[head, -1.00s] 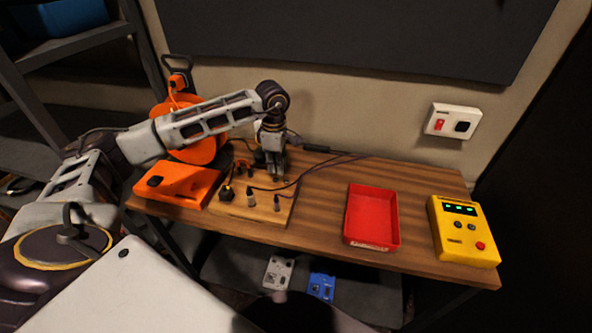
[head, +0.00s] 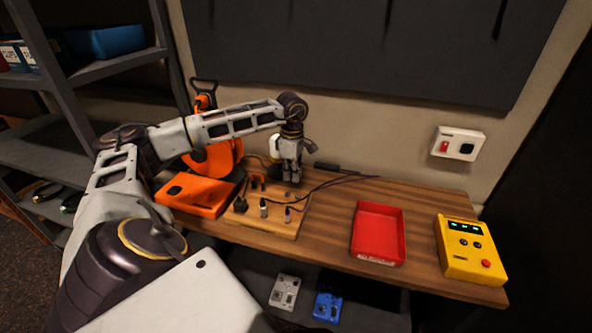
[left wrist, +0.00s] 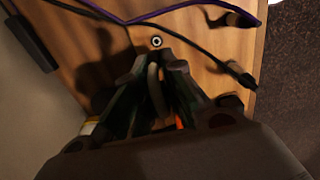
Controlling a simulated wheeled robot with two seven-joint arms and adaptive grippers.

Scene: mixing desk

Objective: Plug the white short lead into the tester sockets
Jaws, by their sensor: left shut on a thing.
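My left gripper (head: 291,182) points down over the back right of a wooden board (head: 285,233) on the bench. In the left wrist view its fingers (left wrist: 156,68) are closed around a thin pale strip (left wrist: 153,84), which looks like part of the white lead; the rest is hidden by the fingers. The yellow tester (head: 470,262) lies at the right end of the bench, with green lights, two dark round sockets (head: 470,243) and a red button. Its sockets are empty. My right gripper is not in view.
Several upright plugs with dark leads (head: 263,207) stand on the board. An orange box (head: 197,196) is left of it, with an orange reel (head: 213,158) behind. An empty red tray (head: 378,235) lies between board and tester. Bare bench (head: 330,215) separates board and tray.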

